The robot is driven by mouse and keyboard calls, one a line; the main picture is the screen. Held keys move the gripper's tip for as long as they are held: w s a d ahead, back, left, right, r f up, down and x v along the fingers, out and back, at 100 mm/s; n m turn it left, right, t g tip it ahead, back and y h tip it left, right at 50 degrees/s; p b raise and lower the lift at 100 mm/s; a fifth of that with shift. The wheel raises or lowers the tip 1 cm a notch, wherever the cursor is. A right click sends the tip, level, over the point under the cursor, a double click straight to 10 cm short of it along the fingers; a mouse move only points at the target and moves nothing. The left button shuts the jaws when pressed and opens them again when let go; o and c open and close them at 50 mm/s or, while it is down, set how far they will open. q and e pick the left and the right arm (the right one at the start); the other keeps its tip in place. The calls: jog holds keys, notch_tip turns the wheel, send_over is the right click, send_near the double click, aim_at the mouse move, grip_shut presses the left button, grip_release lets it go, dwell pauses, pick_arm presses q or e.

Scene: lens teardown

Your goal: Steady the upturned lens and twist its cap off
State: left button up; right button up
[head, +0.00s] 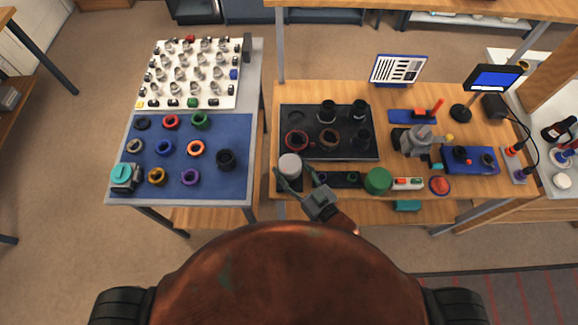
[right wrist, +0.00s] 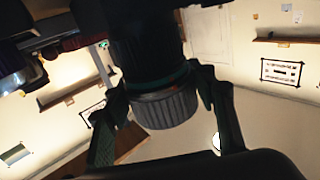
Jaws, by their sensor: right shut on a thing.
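The lens stands upturned at the left front corner of the wooden bench, with its pale grey cap (head: 290,165) on top. In the right wrist view the black lens body (right wrist: 146,42) fills the top middle, and the ribbed grey cap (right wrist: 166,110) sits on its end. My right gripper (head: 294,171) has a finger on each side of the lens. In the right wrist view its fingertips (right wrist: 158,78) close on the lens body close to the cap's edge; the exact contact is dark. My left gripper is not in view.
A black tray (head: 342,149) with rings and lens parts lies just behind. A green round object (head: 378,181) stands to the right along the front edge. A blue mat (head: 215,146) with coloured rings lies on the left table, across a gap.

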jog(key=shift+c, duration=0.7)
jog(key=o, duration=1.5)
jog(key=shift+o, duration=0.2)
jog(key=v, duration=1.2)
